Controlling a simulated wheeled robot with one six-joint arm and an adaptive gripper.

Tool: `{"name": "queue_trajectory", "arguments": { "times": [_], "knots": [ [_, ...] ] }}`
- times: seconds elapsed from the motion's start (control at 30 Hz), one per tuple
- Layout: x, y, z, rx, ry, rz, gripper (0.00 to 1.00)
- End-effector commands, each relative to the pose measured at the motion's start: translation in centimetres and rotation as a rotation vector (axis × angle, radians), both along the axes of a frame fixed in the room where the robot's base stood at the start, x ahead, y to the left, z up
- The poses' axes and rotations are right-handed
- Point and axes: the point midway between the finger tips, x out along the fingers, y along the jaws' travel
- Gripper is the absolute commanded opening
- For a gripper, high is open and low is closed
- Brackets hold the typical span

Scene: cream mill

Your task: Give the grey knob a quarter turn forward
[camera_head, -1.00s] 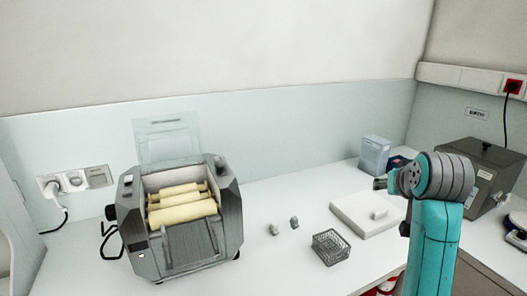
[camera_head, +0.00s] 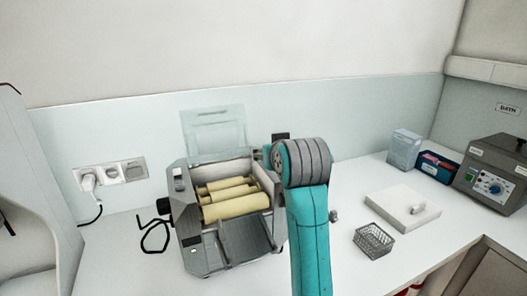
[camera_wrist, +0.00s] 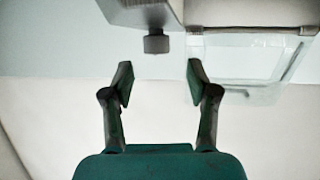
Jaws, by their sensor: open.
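The cream mill (camera_head: 238,240) stands on the bench with its clear lid (camera_head: 213,130) raised and cream rollers (camera_head: 236,206) inside. In the wrist view, a small grey knob (camera_wrist: 156,43) sticks out from the mill's pale grey body (camera_wrist: 140,12). My gripper (camera_wrist: 158,75) is open and empty. Its two fingers point at the knob from either side of its line, with the knob a little beyond the fingertips. They do not seem to touch it. In the head view, my arm covers the mill's right side, and the knob and fingers cannot be made out.
A wire basket (camera_head: 374,241), a white slab (camera_head: 402,206) and a small grey piece (camera_head: 334,215) lie right of my arm. A control box (camera_head: 495,180) stands far right. A wall socket (camera_head: 112,174) and dark cable (camera_head: 155,236) are at left.

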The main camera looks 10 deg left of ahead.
Motion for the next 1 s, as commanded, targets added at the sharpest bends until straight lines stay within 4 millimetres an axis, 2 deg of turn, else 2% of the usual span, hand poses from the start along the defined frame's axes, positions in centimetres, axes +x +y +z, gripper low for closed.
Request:
{"name": "queue_trajectory", "arguments": {
  "times": [0.1, 0.3, 0.5, 0.77, 0.87, 1.0],
  "knots": [
    [1.8, 0.8, -0.8, -0.001, 0.002, 0.0, 0.59],
    [4.1, 1.7, -1.8, 0.0, 0.001, 0.0, 0.59],
    [5.0, 2.1, -2.2, 0.0, 0.0, 0.0, 0.59],
    [5.1, 2.1, -2.3, 0.0, 0.0, 0.0, 0.59],
    [5.1, 2.1, -2.3, 0.0, 0.0, 0.0, 0.36],
    [5.1, 2.1, -2.3, 0.0, 0.0, 0.0, 0.01]
  ]
}}
